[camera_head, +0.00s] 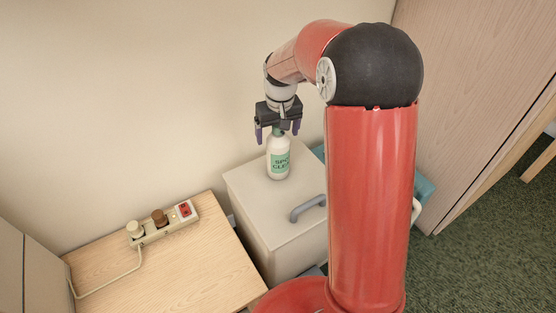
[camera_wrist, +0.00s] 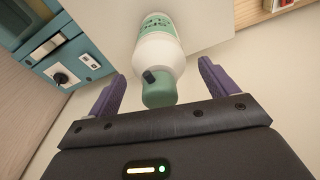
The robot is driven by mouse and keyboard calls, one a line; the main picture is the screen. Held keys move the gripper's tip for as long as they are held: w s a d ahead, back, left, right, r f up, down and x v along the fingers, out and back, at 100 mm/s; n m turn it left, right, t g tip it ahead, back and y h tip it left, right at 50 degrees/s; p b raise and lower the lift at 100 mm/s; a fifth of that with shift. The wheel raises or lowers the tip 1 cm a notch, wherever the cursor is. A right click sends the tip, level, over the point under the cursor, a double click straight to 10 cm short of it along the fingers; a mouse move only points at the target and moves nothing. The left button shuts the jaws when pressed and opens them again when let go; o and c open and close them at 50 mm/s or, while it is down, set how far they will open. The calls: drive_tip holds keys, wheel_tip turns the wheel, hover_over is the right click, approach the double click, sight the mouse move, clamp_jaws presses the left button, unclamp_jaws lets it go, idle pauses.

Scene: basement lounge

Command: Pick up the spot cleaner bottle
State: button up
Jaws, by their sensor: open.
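The spot cleaner bottle (camera_head: 279,160) is white with a green label and a green cap. It stands upright on top of a white box-like cabinet (camera_head: 248,190). My gripper (camera_head: 278,132) is above the bottle, pointing down, with its purple fingers apart. In the wrist view the bottle (camera_wrist: 157,52) has its green cap between the open fingers of my gripper (camera_wrist: 158,85), near the palm. Gaps show on both sides of the cap, and no finger is seen touching it.
The cabinet has a grey handle (camera_head: 308,207) on its top. A wooden table (camera_head: 190,260) at lower left holds a power strip (camera_head: 162,225) with plugs. A plain wall is behind. A teal unit with a dial (camera_wrist: 65,70) shows in the wrist view.

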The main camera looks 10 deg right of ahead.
drive_tip(key=c, duration=1.8)
drive_tip(key=shift+r, duration=0.1)
